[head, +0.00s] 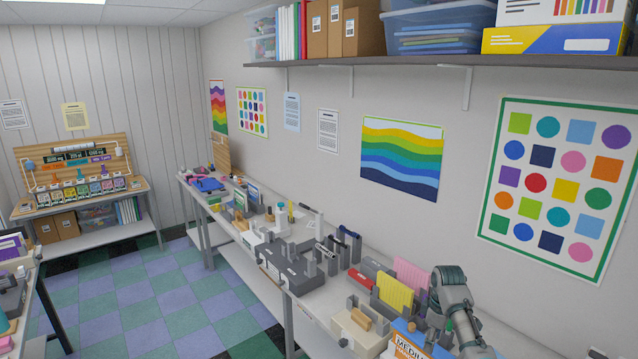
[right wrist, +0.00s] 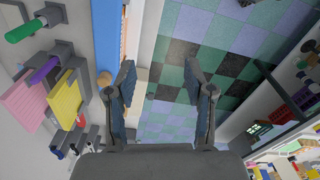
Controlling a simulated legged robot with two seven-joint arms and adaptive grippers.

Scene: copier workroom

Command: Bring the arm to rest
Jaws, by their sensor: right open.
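My right arm reaches up at the lower right of the head view, with my right gripper (head: 452,308) beside the bench against the wall. In the right wrist view the right gripper (right wrist: 160,78) is open, its two dark pads well apart. Nothing is between the pads; the checkered floor shows through the gap. My left gripper is in neither view.
The long bench (head: 265,290) along the wall is crowded with holders. Near my right gripper are a box marked MEDIA (head: 408,343), yellow sheets (head: 395,292) and pink sheets (head: 411,270). The checkered floor (head: 150,300) is clear. A loaded shelf (head: 420,62) hangs above.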

